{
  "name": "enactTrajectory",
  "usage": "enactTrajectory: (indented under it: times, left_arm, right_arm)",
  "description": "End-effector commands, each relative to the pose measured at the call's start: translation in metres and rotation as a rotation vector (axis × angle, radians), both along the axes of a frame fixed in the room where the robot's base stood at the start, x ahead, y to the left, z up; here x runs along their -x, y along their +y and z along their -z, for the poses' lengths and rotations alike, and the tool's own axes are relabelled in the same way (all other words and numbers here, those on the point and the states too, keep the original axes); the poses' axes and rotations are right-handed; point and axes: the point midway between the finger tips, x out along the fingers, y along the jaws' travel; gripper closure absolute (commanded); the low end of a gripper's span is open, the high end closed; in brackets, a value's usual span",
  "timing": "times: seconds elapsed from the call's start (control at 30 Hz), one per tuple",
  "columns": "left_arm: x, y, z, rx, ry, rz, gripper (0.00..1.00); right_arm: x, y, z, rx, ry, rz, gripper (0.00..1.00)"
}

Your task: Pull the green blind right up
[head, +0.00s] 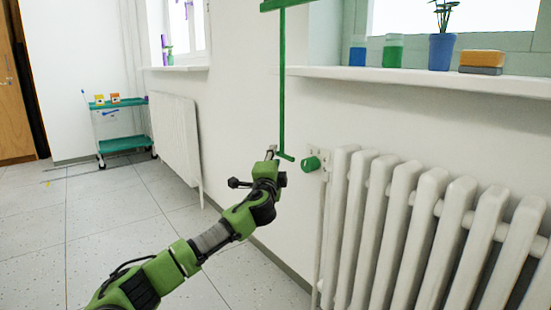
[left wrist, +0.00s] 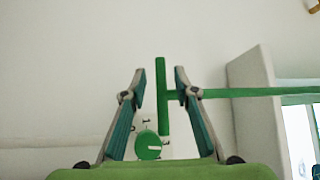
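The green blind (head: 284,4) shows only as its lower edge at the top of the head view; the rest is out of frame. A green rod (head: 282,85) hangs from it in front of the wall, ending in a short crossbar handle (head: 286,156). My left gripper (head: 271,152) is at the handle. In the left wrist view, the left gripper (left wrist: 160,85) is open, with the handle (left wrist: 162,100) between its fingers, closer to the right finger. A gap shows on the left side. The rod (left wrist: 260,92) runs off to the right there. My right gripper is not in view.
A white radiator (head: 400,220) with a green valve knob (head: 311,163) stands close right of the handle. The windowsill (head: 420,82) above holds a blue plant pot (head: 441,52), cups and sponges. A trolley (head: 120,125) stands far left; the floor between is clear.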

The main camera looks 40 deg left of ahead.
Motion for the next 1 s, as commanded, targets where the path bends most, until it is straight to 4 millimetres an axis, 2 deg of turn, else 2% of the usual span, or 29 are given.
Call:
enactTrajectory:
  times: [0.1, 0.3, 0.7, 0.73, 0.8, 0.83, 1.0]
  left_arm:
    - [-0.014, 0.008, -0.001, 0.001, -0.003, -0.001, 0.72]
    - [-0.027, 0.015, -0.004, -0.001, -0.001, 0.001, 0.72]
    - [-0.031, 0.018, -0.005, 0.0, 0.0, 0.001, 0.72]
    - [-0.031, 0.018, -0.005, 0.0, 0.0, 0.001, 0.78]
    - [-0.031, 0.018, -0.005, 0.0, 0.0, 0.001, 0.96]
    - [-0.031, 0.018, -0.005, 0.0, 0.0, 0.001, 1.0]
    - [-0.03, 0.017, -0.005, 0.0, 0.0, 0.001, 1.0]
  right_arm:
    - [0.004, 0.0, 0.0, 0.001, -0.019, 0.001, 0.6]
    - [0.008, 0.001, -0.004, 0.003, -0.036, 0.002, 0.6]
    - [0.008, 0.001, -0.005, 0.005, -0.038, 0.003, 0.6]
    - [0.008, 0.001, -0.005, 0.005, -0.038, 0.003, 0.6]
    - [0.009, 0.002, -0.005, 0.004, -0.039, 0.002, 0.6]
    - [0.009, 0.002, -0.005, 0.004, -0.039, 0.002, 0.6]
    - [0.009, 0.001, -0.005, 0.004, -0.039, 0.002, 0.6]
